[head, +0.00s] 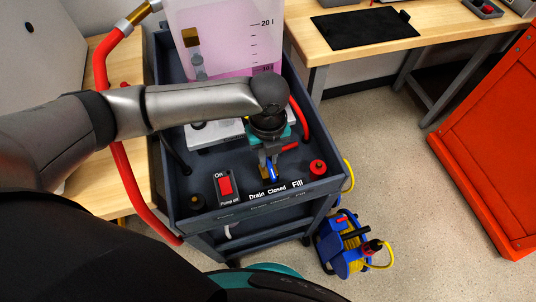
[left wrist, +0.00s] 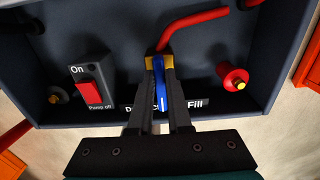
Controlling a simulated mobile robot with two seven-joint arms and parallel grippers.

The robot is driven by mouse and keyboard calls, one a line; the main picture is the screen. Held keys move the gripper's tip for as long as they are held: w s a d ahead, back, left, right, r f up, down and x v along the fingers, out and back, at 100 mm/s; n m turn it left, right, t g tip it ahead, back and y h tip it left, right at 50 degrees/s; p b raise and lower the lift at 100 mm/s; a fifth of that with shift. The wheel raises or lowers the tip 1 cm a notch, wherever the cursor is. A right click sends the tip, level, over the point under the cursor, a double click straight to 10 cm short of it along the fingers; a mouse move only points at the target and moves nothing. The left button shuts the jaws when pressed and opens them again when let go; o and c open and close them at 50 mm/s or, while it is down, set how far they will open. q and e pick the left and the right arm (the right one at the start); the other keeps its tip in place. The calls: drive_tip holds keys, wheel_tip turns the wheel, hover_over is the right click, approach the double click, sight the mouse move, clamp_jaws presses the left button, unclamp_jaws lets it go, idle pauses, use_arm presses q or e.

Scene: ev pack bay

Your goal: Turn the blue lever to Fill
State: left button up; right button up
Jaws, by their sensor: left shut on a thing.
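The fingers hide part of the labels and the lever's base. My right gripper does not show.
A pump switch (head: 224,186) with a red rocker is left of the labels. A red knob (head: 318,167) is to the right. A pink-filled tank (head: 222,40) stands behind, with red hoses (head: 105,60).

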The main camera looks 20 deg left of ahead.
use_arm(q)
clamp_jaws()
drive_tip(key=shift+r+n+p, duration=0.15)
drive_tip(key=shift+n+p, duration=0.15)
drive_tip(key=shift+p, duration=0.45)
drive_tip(key=n+p, duration=0.7)
drive_tip(key=p, duration=0.2)
drive_tip(key=shift+s+a+p, duration=0.1)
drive_tip(key=shift+s+p, duration=0.05)
drive_tip(key=shift+p, duration=0.2)
drive_tip(key=shift+n+p, duration=1.25)
drive_tip(key=shift+n, duration=0.45)
drive_tip(key=o, duration=0.7)
unclamp_jaws()
drive_tip(key=shift+c, duration=0.2)
